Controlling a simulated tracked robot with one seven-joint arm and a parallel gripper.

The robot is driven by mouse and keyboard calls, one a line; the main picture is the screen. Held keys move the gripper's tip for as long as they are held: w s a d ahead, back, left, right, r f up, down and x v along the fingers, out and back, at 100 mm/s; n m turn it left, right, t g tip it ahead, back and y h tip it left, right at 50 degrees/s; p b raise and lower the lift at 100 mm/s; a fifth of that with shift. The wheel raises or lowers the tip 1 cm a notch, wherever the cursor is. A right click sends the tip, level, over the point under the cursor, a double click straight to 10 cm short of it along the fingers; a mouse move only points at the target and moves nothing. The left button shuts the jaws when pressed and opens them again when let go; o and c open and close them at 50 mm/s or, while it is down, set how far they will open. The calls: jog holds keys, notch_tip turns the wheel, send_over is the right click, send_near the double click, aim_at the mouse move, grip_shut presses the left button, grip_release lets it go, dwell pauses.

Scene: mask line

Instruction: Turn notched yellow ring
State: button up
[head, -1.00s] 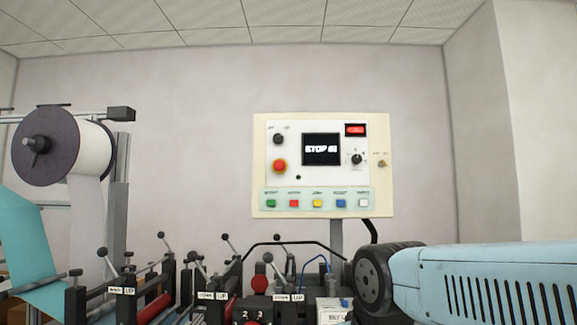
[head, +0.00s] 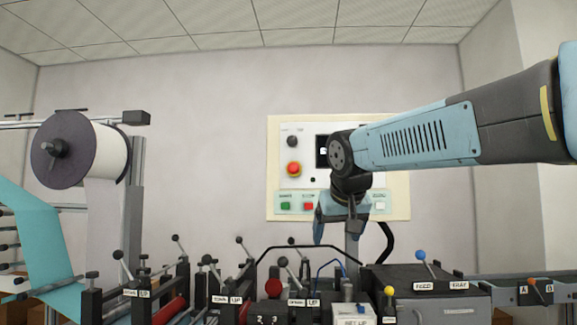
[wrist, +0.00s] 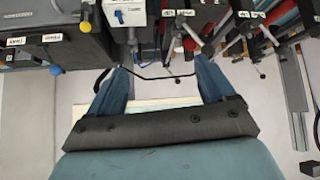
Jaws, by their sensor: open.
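On the cream control panel (head: 273,182) in the head view, a red button (head: 293,168) has a thin yellow-orange edge. No notches can be made out, and no other yellow ring shows clearly. My gripper (head: 340,236) hangs pointing down in front of the panel's lower right part, to the right of and below the red button. My arm hides much of the panel's screen and right side. In the wrist view my gripper (wrist: 159,64) is open, its two blue fingers wide apart with nothing between them. A black cable passes beyond the fingertips there.
Below stands a machine row with several ball-ended levers, a yellow-knobbed lever (head: 389,292), a blue-knobbed lever (head: 420,255) and a dark box (head: 440,300). A large roll (head: 70,150) stands at the left. The wall between roll and panel is clear.

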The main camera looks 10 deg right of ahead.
jog(key=w+a+r+m+t+h, duration=0.1)
jog(key=w+r+t, duration=0.1)
jog(key=w+r, duration=1)
jog(key=m+t+h, duration=0.2)
jog(key=t, duration=0.1)
send_near(293, 163)
jog(key=x, duration=1)
jog(key=shift+w+d+f, duration=0.1)
jog(key=shift+w+f, duration=0.05)
jog(key=shift+w, duration=0.1)
